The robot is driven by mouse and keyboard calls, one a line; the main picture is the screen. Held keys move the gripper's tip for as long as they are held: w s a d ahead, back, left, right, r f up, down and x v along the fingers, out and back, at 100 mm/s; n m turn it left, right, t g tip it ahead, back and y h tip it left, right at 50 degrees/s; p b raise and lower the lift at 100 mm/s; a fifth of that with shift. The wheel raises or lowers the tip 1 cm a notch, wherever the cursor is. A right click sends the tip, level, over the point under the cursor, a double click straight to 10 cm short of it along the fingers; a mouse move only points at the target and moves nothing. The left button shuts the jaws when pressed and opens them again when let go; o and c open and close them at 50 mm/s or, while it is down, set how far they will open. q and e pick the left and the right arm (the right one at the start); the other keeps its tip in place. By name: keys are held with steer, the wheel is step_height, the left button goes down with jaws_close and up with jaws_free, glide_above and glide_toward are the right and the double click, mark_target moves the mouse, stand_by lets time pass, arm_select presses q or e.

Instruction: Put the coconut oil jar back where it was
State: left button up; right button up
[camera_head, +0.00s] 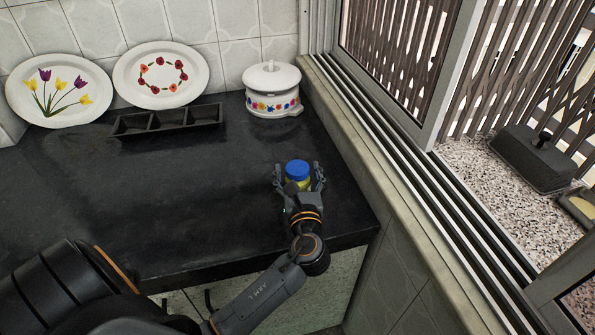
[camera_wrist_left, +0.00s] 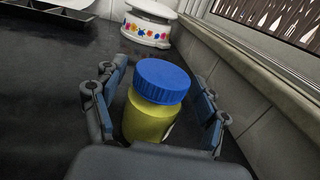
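The coconut oil jar (camera_head: 298,172) has a blue lid and a yellow body, and stands upright on the dark counter (camera_head: 210,205) near its right end. It also shows large in the left wrist view (camera_wrist_left: 152,120). My left gripper (camera_head: 298,182) is open around the jar, one finger on each side. In the left wrist view (camera_wrist_left: 160,112) a gap shows between each finger pad and the jar. The jar's base is partly hidden by the gripper. My right gripper is not in view.
A white flowered pot with a lid (camera_head: 272,92) stands behind the jar. A black three-part tray (camera_head: 168,120) lies at the back, below two decorated plates (camera_head: 60,88) (camera_head: 160,74). The window sill (camera_head: 385,150) runs along the right. The counter left of the jar is clear.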

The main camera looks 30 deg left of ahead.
arm_select(q)
steer(key=shift+r, duration=0.2)
steer(key=b+v, duration=0.1)
steer(key=v, duration=1.1)
steer(key=shift+d+f, duration=0.1)
